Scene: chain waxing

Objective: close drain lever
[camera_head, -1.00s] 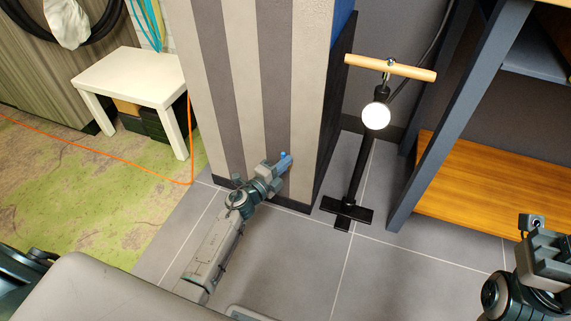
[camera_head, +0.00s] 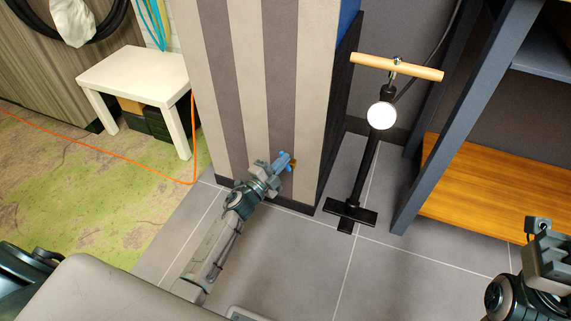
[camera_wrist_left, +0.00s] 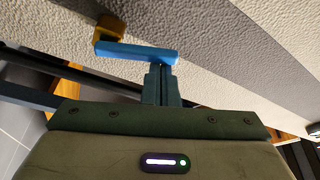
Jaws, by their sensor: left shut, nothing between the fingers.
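The drain lever (camera_head: 283,157) is a small blue handle low on the striped wall. It also shows in the left wrist view (camera_wrist_left: 138,53), where it lies nearly level, running right from a brass valve (camera_wrist_left: 107,28). The brass valve also shows in the head view (camera_head: 294,165). My left gripper (camera_wrist_left: 161,72) is shut and empty, with its fingertips at the right part of the lever; whether they touch it I cannot tell. In the head view my left gripper (camera_head: 277,166) is beside the lever. My right gripper (camera_head: 548,258) is at the right edge; its fingers are not clear.
A floor pump (camera_head: 368,160) with a wooden handle stands right of the wall. A dark shelf rack (camera_head: 470,110) with an orange board is farther right. A white stool (camera_head: 130,75) and an orange cord (camera_head: 95,155) are at left. Grey tiled floor is clear in front.

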